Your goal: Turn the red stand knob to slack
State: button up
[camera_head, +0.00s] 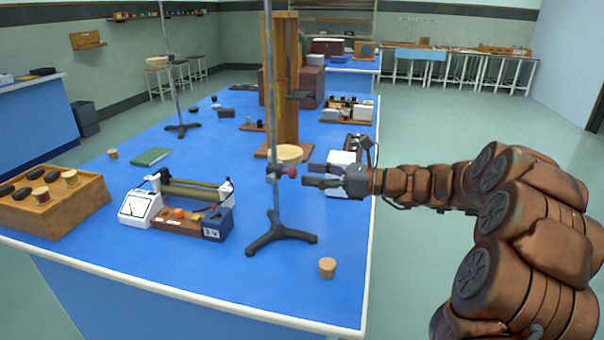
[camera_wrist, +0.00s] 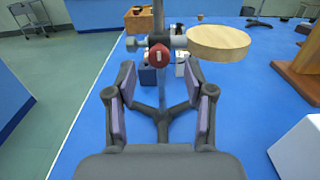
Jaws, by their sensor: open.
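The red stand knob (camera_head: 292,172) sits on the clamp of a tall metal stand (camera_head: 270,110) with a dark tripod foot (camera_head: 280,232). My gripper (camera_head: 312,181) reaches in from the right at about the knob's height, close to it. In the wrist view the red knob (camera_wrist: 158,55) faces the camera, just beyond and roughly between the fingertips. My gripper (camera_wrist: 159,72) is open there, its two padded fingers apart, with nothing between them. A round wooden disc (camera_wrist: 218,43) is held on the clamp's right side in the wrist view.
A meter apparatus (camera_head: 178,208) stands left of the stand, and a wooden tray (camera_head: 50,210) lies at far left. A cork (camera_head: 327,267) is near the front edge. A tall wooden frame (camera_head: 284,80) and white box (camera_head: 342,160) stand behind.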

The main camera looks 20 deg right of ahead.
aim_at(296, 172)
jog(key=shift+x, duration=1.55)
grip_shut()
